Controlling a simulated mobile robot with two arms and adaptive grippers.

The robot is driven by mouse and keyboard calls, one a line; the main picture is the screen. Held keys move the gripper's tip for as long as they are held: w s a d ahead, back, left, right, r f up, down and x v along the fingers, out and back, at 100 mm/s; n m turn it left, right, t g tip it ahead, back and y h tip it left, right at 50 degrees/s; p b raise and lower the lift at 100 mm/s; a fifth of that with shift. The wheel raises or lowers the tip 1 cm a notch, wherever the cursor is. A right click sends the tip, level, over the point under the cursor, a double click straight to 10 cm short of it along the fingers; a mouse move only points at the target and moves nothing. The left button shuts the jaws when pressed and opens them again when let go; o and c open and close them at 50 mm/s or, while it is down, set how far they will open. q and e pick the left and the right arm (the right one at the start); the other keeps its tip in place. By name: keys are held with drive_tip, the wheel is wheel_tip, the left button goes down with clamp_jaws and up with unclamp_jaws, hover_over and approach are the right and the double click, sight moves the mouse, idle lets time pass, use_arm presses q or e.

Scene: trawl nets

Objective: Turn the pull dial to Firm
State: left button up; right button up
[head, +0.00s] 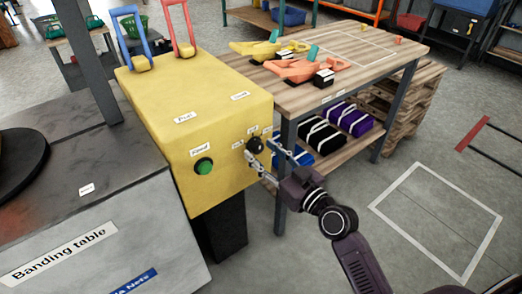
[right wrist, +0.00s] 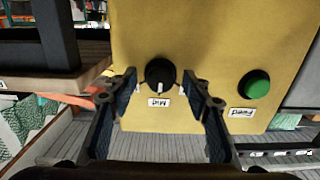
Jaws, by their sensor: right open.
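The pull dial (head: 254,145) is a black round knob on the front of the yellow box (head: 205,125). It also shows in the right wrist view (right wrist: 160,74), where its white mark points at the label "Mid" (right wrist: 159,102), seen upside down. The dial's other labels are too small or hidden to read. My right gripper (head: 264,155) is open at the dial. In the right wrist view its fingers (right wrist: 163,84) stand on either side of the dial, with gaps showing. My left gripper is not in view.
Blue (head: 130,30) and red (head: 180,25) handles stand on the box. A wooden bench (head: 350,60) with orange and yellow tools is close behind my gripper, with bundles below. Open floor (head: 435,220) lies to the right.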

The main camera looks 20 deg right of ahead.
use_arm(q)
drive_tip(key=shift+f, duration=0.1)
use_arm(e)
drive_tip(key=shift+w+a, duration=0.2)
drive_tip(key=shift+w, duration=0.25)
drive_tip(key=shift+c, duration=0.3)
drive_tip(key=shift+s+r, duration=0.1)
drive_tip(key=c, duration=1.1)
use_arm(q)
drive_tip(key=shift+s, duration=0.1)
